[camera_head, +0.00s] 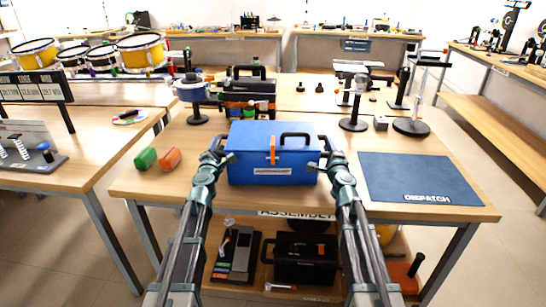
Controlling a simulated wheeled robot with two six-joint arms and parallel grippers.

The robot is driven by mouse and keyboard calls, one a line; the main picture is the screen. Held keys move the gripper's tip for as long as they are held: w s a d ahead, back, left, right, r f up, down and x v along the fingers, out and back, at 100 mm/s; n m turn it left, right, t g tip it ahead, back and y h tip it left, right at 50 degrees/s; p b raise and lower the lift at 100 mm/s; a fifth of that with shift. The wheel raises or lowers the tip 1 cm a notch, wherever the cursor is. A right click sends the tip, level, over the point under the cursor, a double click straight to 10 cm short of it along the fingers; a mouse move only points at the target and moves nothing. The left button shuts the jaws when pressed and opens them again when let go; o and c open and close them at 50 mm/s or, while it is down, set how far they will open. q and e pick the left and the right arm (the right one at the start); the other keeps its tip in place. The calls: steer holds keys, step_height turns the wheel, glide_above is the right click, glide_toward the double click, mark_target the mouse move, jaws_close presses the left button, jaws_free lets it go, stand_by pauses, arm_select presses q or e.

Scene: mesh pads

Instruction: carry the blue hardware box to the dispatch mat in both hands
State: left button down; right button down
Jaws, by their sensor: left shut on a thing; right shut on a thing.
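The blue hardware box (250,145) has a dark handle, an orange latch and a label on its front. It is at the middle of the wooden table, between my two grippers. My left gripper (228,158) is shut on the box's left side. My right gripper (324,156) is shut on its right side. What each set of fingers holds is partly hidden by the arms. I cannot tell whether the box's bottom touches the table. The dark blue dispatch mat (415,175) lies flat on the table to the right, apart from the box, and is bare.
Metal stands (354,122) rise behind the mat. The table (345,208) is clear between box and mat.

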arm_select(q)
steer(key=shift+a+r, duration=0.15)
arm_select(e)
steer(key=shift+d+r, duration=0.15)
